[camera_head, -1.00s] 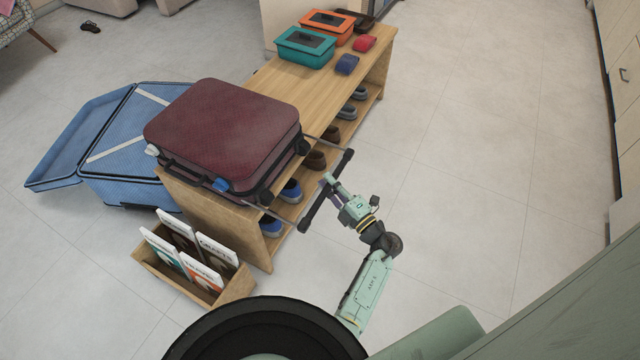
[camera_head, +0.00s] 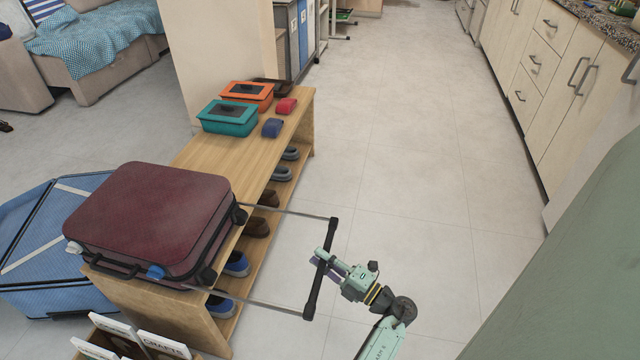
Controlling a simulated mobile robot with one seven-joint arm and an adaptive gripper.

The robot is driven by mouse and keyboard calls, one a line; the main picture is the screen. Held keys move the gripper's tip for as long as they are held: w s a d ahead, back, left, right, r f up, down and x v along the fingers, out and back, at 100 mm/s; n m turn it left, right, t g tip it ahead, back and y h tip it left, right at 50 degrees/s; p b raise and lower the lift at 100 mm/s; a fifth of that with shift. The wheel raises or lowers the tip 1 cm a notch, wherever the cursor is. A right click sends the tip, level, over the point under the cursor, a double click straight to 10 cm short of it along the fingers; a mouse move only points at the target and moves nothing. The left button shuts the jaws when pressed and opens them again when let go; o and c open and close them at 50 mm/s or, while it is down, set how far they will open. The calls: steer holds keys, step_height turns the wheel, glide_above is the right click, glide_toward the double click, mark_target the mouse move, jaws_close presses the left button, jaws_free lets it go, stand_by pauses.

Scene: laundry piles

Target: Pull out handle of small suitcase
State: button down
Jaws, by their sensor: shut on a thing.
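The small suitcase (camera_head: 150,215) is dark red and lies flat on the wooden shoe bench. Its telescopic handle (camera_head: 311,298) sticks out to the right on two thin metal rods, well clear of the suitcase body and beyond the bench edge. The handle's dark grip bar runs across the ends of the rods. My gripper (camera_head: 322,259) is at the middle of this bar, shut on it. The exact finger contact is small and partly hidden.
The wooden bench (camera_head: 250,155) holds a teal box (camera_head: 228,118), an orange box (camera_head: 247,94) and small rolled items, with shoes below. Cabinets (camera_head: 545,60) line the right. The floor (camera_head: 420,170) between is clear.

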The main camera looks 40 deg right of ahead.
steer(key=shift+s+d, duration=0.1)
steer(key=shift+s, duration=0.1)
steer(key=c, duration=1.5)
jaws_free()
